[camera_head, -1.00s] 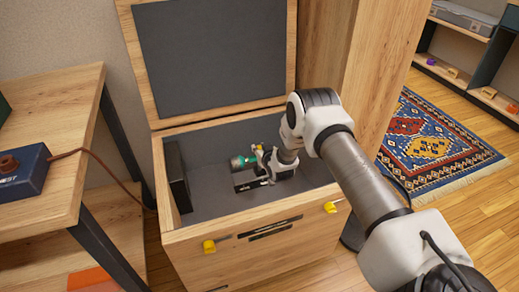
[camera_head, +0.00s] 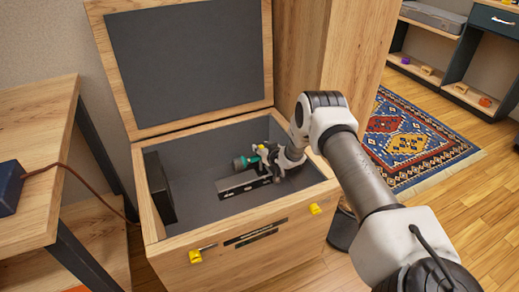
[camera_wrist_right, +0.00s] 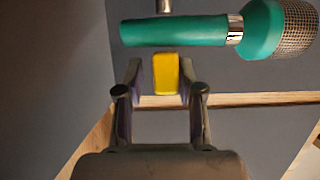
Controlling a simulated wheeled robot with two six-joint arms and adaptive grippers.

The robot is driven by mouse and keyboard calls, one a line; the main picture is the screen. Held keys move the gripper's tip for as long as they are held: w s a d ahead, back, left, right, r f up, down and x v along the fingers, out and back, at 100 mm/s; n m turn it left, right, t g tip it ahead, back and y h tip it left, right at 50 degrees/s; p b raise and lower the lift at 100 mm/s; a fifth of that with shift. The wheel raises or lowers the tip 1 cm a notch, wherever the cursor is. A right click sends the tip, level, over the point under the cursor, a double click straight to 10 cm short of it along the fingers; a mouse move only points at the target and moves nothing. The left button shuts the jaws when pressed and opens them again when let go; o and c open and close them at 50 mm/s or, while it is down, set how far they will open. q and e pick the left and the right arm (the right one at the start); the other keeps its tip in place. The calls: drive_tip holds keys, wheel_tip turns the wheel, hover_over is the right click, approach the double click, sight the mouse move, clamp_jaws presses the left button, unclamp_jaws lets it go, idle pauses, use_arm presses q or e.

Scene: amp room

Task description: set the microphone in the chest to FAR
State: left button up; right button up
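The chest (camera_head: 212,247) stands open with its lid (camera_head: 184,70) raised. The microphone shows as a small green piece (camera_head: 241,163) inside it. In the right wrist view the microphone's green body (camera_wrist_right: 185,31) and silver mesh head lie across the top, beyond my fingertips. A yellow block (camera_wrist_right: 166,74) shows between the fingers of my right gripper (camera_wrist_right: 162,78), with narrow gaps at its sides. My right gripper (camera_head: 261,153) reaches into the chest beside the microphone and is open. I cannot tell what the yellow block belongs to. My left gripper is out of view. No FAR label is legible.
A dark box with light marks (camera_head: 243,184) lies on the chest floor below the gripper. A black panel (camera_head: 159,187) stands at the chest's left wall. Yellow latches (camera_head: 195,257) sit on the front. A wooden table (camera_head: 32,150) is at left, a rug (camera_head: 405,140) at right.

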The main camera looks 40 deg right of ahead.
drive_tip(key=shift+s, duration=0.1)
drive_tip(key=v, duration=1.1)
drive_tip(key=shift+s+r, duration=0.25)
drive_tip(key=shift+s, duration=0.1)
drive_tip(key=shift+a, duration=0.1)
